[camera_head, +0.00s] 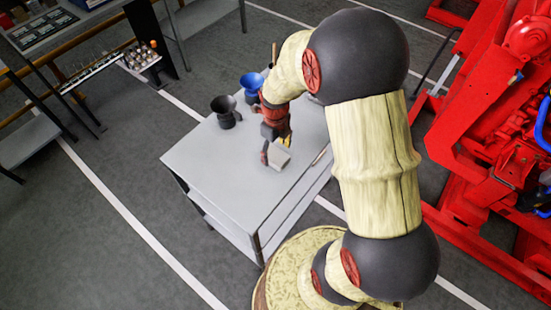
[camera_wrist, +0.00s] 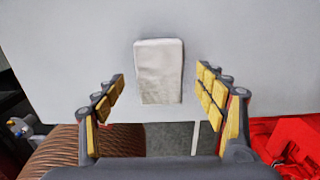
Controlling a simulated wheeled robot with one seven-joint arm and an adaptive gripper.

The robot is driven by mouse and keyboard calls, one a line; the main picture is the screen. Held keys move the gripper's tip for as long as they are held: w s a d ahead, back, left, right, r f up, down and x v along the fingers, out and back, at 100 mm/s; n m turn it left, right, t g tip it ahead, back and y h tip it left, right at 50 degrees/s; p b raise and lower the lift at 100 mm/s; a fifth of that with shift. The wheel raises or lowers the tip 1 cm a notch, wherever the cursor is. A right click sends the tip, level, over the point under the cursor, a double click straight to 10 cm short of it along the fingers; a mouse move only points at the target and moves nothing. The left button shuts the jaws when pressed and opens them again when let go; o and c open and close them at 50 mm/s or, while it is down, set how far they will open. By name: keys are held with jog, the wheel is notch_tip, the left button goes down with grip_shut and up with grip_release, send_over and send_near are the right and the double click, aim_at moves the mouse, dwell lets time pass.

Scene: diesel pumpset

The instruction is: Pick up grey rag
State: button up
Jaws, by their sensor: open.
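The grey rag (camera_wrist: 159,70) is a pale, flat, folded rectangle on the grey table top. In the wrist view it lies ahead of and between my open finger pads. It also shows in the head view (camera_head: 279,156), beside my gripper. My gripper (camera_wrist: 160,105) is open, with yellow-padded fingers on both sides and nothing held between them. In the head view, my gripper (camera_head: 277,145) is low over the table, close to the rag, partly hidden by my arm. I cannot tell whether a finger touches the rag.
The grey table (camera_head: 217,165) has bare room left of the rag. A black funnel (camera_head: 226,112) and a blue funnel (camera_head: 252,85) stand near its back edge. Red machinery (camera_head: 480,150) stands right of my arm. A rack of small tools (camera_head: 140,57) is at the upper left.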

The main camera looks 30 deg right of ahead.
notch_tip(320, 180, down, 3)
jog(key=shift+r, duration=0.1)
jog(key=c, duration=1.4)
jog(key=shift+o, duration=0.2)
jog(key=shift+r, duration=0.45)
notch_tip(320, 180, up, 2)
jog(key=shift+r, duration=0.15)
jog(key=s+d+r+p, duration=0.3)
jog(key=s+d+r, duration=0.2)
jog(key=s+r, duration=0.4)
jog(key=shift+s+d+r+p, duration=0.15)
jog(key=shift+s+r+p, duration=0.2)
jog(key=shift+s, duration=1.7)
